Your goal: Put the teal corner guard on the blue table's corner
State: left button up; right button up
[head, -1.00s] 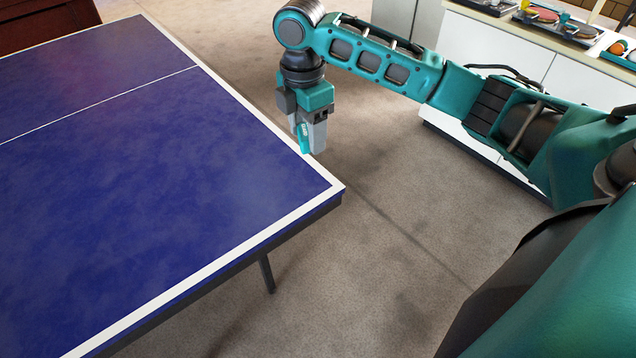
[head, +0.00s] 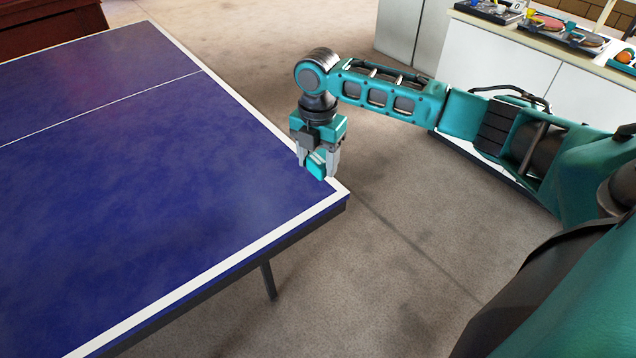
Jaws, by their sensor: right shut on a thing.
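The blue table (head: 150,190) fills the left side of the head view, with white edge lines and a near right corner (head: 343,192). My right gripper (head: 318,170) is shut on the teal corner guard (head: 316,165), a small bright teal piece between its fingers. The gripper points down, just behind and to the left of that corner in the picture. Whether the guard touches the table cannot be told. The fingers hide part of the guard. My left gripper is not in view.
A white cabinet (head: 495,65) stands at the upper right, with trays of paddles and balls (head: 565,30) on top. A dark red-brown piece of furniture (head: 50,28) is at the upper left. The carpet (head: 380,270) right of the table is clear.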

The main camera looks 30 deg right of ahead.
aim_at(318, 192)
notch_tip(318, 192, down, 6)
jog(key=shift+f+b, duration=0.1)
jog(key=shift+b, duration=0.3)
jog(key=shift+f, duration=0.1)
jog(key=shift+f, duration=0.15)
jog(key=o, duration=1.1)
jog(key=shift+c, duration=0.2)
